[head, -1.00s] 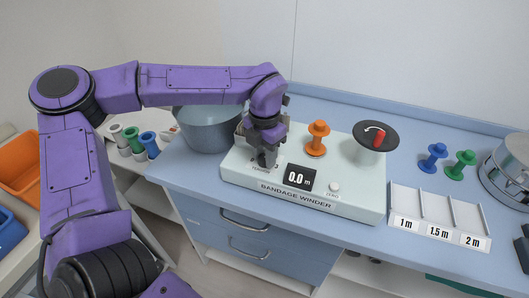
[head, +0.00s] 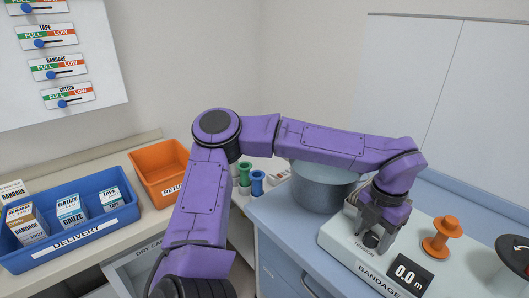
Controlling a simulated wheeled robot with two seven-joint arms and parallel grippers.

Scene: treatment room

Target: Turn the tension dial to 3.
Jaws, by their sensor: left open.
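The bandage winder (head: 338,238) is a pale box on the blue counter at the right of the head view. Its tension dial (head: 371,240) shows only as a small dark knob by the TENSION label, mostly covered by my left gripper. My left gripper (head: 371,236) points down at the dial, open, with its fingers at the knob; I cannot tell whether they touch it. The dial's pointer and numbers are hidden or too small to read. My right gripper is out of view.
The winder also carries a 0.0 m display (head: 408,274), an orange spool (head: 441,236) and a black-topped post (head: 515,255). A grey pot (head: 322,190) stands behind my left forearm. A blue delivery tray (head: 110,238) with boxes and an orange bin (head: 160,170) are at left.

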